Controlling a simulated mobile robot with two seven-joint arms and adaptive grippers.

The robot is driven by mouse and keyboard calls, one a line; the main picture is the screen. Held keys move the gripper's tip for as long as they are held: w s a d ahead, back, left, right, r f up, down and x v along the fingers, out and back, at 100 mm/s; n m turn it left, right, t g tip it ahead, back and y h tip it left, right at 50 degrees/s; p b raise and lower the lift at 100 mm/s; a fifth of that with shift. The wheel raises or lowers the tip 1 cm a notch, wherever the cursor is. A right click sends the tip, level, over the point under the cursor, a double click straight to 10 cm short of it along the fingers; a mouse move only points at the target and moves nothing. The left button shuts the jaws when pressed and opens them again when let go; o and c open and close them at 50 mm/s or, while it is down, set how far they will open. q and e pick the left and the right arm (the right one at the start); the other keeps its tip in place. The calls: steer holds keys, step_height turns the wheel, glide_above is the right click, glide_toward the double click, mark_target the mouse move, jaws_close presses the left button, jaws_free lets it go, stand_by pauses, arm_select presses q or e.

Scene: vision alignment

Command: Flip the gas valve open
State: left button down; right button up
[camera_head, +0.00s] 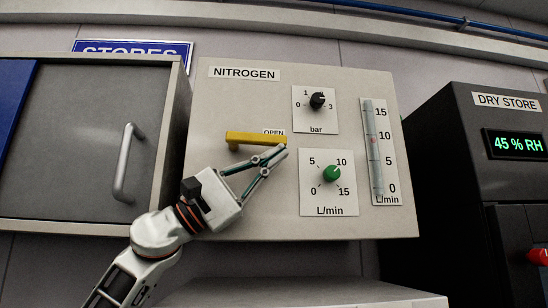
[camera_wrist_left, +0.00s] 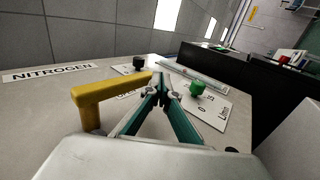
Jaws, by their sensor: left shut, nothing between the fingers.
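The yellow gas valve handle (camera_head: 255,138) on the nitrogen panel (camera_head: 225,105) lies about level, its free end toward the right, beside the OPEN label (camera_head: 273,132). In the left wrist view the handle (camera_wrist_left: 112,88) stands off the panel on a post at its left end. My left gripper (camera_head: 280,150) is shut and empty, just below and right of the handle's free end. In the left wrist view its closed fingertips (camera_wrist_left: 161,84) are close to that end; I cannot tell whether they touch it. My right gripper is not in view.
A black pressure knob (camera_head: 317,101), a green flow knob (camera_head: 332,174) and a flow tube (camera_head: 375,150) are right of the handle. A grey cabinet with a handle (camera_head: 125,163) is at the left. A black dry store (camera_head: 465,145) stands at the right.

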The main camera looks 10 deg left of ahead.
arm_select(q)
steer(key=v, duration=1.2)
stand_by(0.5)
